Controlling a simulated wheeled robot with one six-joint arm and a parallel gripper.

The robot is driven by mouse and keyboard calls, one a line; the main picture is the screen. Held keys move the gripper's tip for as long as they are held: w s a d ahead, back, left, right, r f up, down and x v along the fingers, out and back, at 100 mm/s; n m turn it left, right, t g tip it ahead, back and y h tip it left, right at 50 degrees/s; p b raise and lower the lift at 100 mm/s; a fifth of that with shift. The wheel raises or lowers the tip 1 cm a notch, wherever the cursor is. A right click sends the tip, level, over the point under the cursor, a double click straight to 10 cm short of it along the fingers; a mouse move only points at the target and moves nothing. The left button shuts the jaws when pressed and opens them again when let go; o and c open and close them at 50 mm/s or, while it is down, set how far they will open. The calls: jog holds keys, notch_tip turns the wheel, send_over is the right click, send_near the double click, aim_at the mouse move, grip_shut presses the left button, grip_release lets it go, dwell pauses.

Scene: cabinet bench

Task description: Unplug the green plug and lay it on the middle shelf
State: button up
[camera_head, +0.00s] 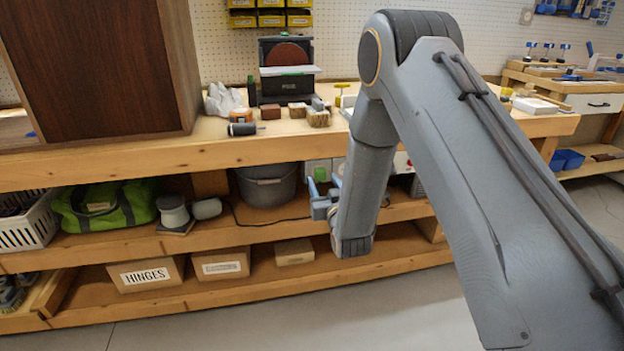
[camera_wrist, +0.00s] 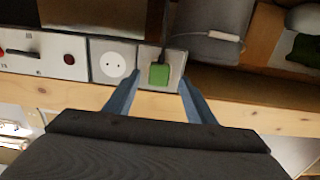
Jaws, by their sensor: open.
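The green plug (camera_wrist: 159,74) sits on a pale socket plate (camera_wrist: 174,60) in the wrist view, with a dark cord at its upper end. It also shows in the camera_head view (camera_head: 320,174), just above the blue-grey fingers. My gripper (camera_wrist: 159,85) is open, with one finger to each side of the plug. I see no finger clearly touching it, and the remaining distance is hard to judge. In the camera_head view my gripper (camera_head: 321,205) is beneath the bench top, partly hidden by my arm. The middle shelf (camera_head: 130,248) runs under the bench.
The middle shelf holds a green bag (camera_head: 103,206), a grey bucket (camera_head: 267,186) and a white basket (camera_head: 27,228). Bare shelf shows between the bag and my gripper. Boxes, one marked HINGES (camera_head: 147,275), stand below. A second, empty socket (camera_wrist: 113,64) is beside the plug's plate.

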jog(key=shift+b+x, duration=0.3)
jog(key=shift+x, duration=0.95)
jog(key=shift+d, duration=0.1)
dwell(0.4)
grip_shut()
jog(key=shift+s, duration=0.1)
jog(key=shift+p+v, duration=1.55)
jog(key=shift+v, duration=1.3)
